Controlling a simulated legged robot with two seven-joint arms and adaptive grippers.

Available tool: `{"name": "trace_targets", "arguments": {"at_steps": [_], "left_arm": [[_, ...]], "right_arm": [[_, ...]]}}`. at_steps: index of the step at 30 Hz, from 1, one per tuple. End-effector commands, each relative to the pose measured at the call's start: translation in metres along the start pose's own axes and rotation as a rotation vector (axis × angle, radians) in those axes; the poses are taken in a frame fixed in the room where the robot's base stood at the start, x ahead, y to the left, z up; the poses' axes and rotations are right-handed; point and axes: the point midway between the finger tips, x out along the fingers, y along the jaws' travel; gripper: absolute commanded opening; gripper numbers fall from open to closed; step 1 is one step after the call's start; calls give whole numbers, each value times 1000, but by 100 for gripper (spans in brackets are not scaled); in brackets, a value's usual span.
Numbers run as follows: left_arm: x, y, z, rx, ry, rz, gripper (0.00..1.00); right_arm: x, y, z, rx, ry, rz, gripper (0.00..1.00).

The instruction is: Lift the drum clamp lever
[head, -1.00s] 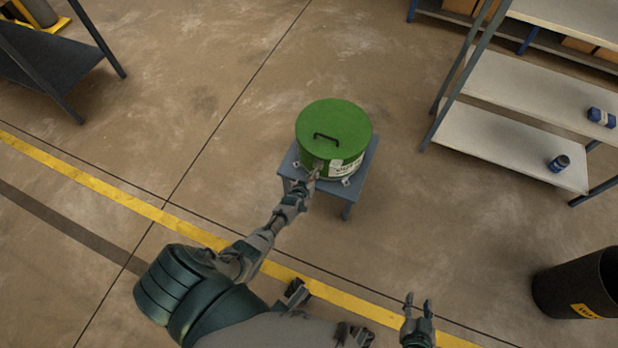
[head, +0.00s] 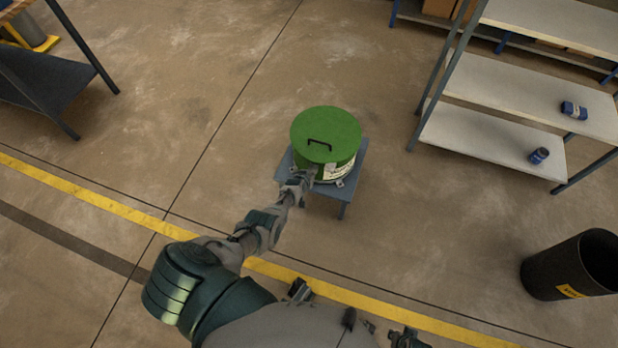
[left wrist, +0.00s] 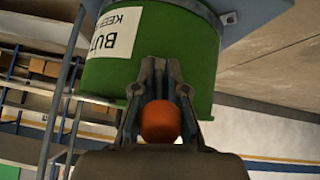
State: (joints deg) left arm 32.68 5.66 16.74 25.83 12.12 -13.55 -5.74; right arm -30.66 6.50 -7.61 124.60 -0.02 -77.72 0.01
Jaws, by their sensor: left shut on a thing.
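The green drum (head: 326,130) with a black lid handle (head: 319,145) stands upright on a small grey-blue stand (head: 349,184). In the left wrist view the drum (left wrist: 170,45) appears upside down with a white label. My left gripper (head: 304,177) is at the drum's near side, below the lid. In the left wrist view my left gripper (left wrist: 160,88) is shut around an orange-red piece (left wrist: 160,122), apparently the clamp lever's grip. The rest of the lever is hidden behind the fingers. My right gripper (head: 406,338) is partly cut off at the bottom edge, away from the drum.
A grey shelf unit (head: 500,138) with blue items stands at the right. A black bin (head: 560,268) is at the lower right. A dark table (head: 45,85) is at the upper left. The floor around the stand is clear.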

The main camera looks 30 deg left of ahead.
Motion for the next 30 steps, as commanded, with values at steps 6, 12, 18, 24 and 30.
{"name": "trace_targets", "arguments": {"at_steps": [6, 12, 18, 24, 30], "left_arm": [[0, 0, -5, 0, 2, -1, 0], [0, 0, -6, 0, 4, -1, 0], [0, 0, -5, 0, 2, -1, 37], [0, 0, -3, 0, 0, 0, 37], [-4, 1, -2, 1, 0, 2, 37]], "right_arm": [[3, 0, 0, 0, 1, 0, 40], [3, 0, 0, 0, 1, 0, 40], [3, 0, -1, 0, 1, 0, 40], [3, 0, 0, 0, 0, -1, 40], [2, -1, 1, -1, 0, -1, 40]]}}
